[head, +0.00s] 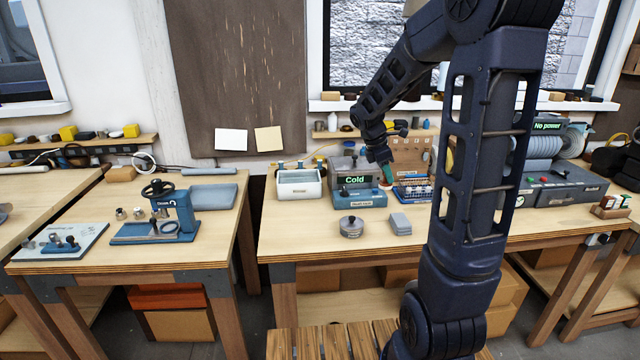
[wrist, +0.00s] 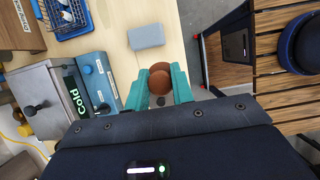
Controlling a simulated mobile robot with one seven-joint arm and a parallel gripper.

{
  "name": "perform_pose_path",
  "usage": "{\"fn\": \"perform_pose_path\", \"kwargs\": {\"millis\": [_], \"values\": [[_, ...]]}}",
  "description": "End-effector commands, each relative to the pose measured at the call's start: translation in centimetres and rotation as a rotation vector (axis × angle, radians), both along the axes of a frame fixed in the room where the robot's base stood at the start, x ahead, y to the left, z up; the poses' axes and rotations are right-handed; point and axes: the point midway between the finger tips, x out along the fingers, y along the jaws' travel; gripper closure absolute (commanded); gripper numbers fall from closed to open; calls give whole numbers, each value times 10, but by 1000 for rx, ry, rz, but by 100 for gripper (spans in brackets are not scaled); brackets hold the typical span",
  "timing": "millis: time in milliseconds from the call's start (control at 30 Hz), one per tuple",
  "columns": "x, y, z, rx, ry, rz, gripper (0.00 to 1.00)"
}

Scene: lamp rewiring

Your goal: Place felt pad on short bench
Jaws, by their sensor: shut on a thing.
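In the head view the held thing is a small reddish spot under the fingertips. The shorter workbench (head: 100,246) at the left looks like the short bench. It stands apart from my gripper.
The short bench carries a blue press (head: 168,222), a blue tray (head: 213,196) and a pale plate (head: 60,243) with metal parts. Bare wood shows between them. On the middle bench, a round grey tin (head: 352,227) and grey block (head: 400,223) sit near the front. A gap separates the benches.

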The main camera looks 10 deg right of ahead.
Motion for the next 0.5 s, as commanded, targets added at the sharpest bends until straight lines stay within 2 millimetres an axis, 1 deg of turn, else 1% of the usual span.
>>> {"fn": "perform_pose_path", "kwargs": {"millis": [167, 267, 367, 467, 500], "values": [[0, 0, 2, 0, 0, 1, 98], [5, 5, 2, 0, 1, 17, 98], [19, 18, 4, 0, 0, 69, 98], [42, 44, 6, -1, 0, 161, 98], [53, 56, 7, -1, 0, 204, 98]]}}
